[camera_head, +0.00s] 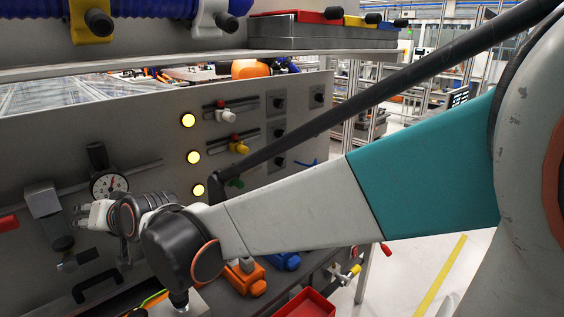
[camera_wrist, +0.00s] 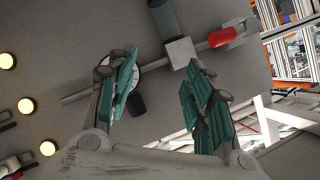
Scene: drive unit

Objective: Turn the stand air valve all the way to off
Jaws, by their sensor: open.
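The stand air valve appears to be the fitting with a red handle (camera_head: 8,222) at the left edge of the head view. In the wrist view the red handle (camera_wrist: 222,37) lies roughly in line with the pipe, beside a pale square block (camera_wrist: 180,53). That block is also in the head view (camera_head: 42,200). A round gauge (camera_head: 109,186) is on the same line, partly hidden behind a finger in the wrist view. My gripper (camera_head: 84,216) is in front of the panel, between gauge and block. Its teal-padded fingers (camera_wrist: 161,66) are open and empty, apart from the red handle.
The grey panel (camera_head: 140,130) carries several lit yellow lamps (camera_head: 188,120) and small levers. A shelf (camera_head: 200,62) overhangs above it. Orange and blue parts (camera_head: 242,279) and a red bin (camera_head: 305,303) are below my arm. A black handle (camera_head: 97,285) is at lower left.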

